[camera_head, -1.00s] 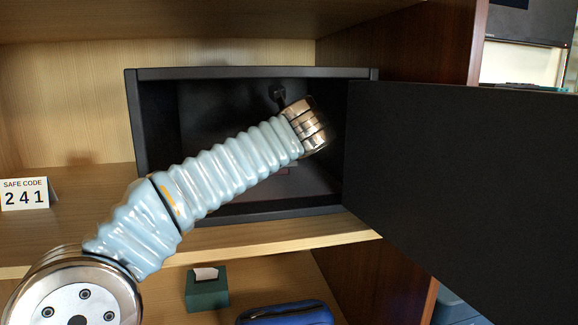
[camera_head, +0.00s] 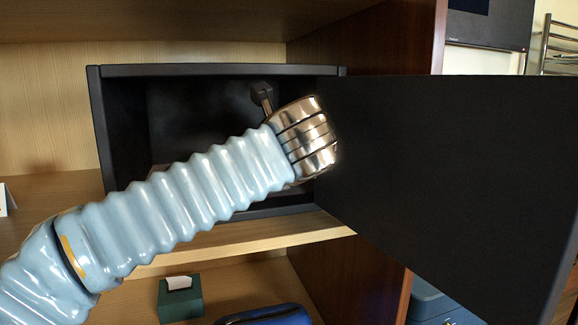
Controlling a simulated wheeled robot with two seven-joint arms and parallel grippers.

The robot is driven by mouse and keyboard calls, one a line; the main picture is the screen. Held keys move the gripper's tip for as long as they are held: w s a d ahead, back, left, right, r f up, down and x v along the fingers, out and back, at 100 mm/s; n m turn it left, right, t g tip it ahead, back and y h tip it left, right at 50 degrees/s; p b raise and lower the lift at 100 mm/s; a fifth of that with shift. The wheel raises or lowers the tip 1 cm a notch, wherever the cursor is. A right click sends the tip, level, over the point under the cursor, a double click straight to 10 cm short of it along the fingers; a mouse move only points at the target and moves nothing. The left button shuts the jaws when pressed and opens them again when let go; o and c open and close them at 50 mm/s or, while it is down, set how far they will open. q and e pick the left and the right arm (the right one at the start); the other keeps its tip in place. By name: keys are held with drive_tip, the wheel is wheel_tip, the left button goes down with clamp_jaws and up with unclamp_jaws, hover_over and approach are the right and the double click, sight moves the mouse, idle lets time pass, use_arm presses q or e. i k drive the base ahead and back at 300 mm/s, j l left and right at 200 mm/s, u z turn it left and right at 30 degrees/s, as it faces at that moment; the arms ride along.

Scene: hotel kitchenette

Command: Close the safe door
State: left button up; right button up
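The safe (camera_head: 218,71) is a black box on a wooden shelf, with its dark interior open to view. Its black door (camera_head: 440,170) stands wide open, hinged at the right side and reaching out toward me on the right. My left arm comes in from the lower left across the safe's opening. Its metal wrist is in front of the opening, overlapping the door's hinge side in the picture. A small dark part of my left gripper (camera_head: 262,95) shows past the wrist. Its fingertips are hidden, and I cannot tell whether it touches the door. My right gripper is out of view.
A wooden partition (camera_head: 385,40) stands right of the safe. On the lower shelf are a green box (camera_head: 180,299) and a blue case (camera_head: 268,316). A blue-grey object (camera_head: 430,303) lies below the door. The white card (camera_head: 4,200) is cut off at left.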

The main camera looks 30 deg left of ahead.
sight(468, 182)
drive_tip(key=k+l, duration=0.2)
drive_tip(key=l, duration=0.15)
drive_tip(key=k+l, duration=0.15)
drive_tip(key=l, duration=0.2)
drive_tip(key=k+l, duration=0.2)
drive_tip(key=l, duration=0.15)
drive_tip(key=k+l, duration=0.2)
drive_tip(key=l, duration=0.15)
drive_tip(key=k+l, duration=0.2)
drive_tip(key=l, duration=0.15)
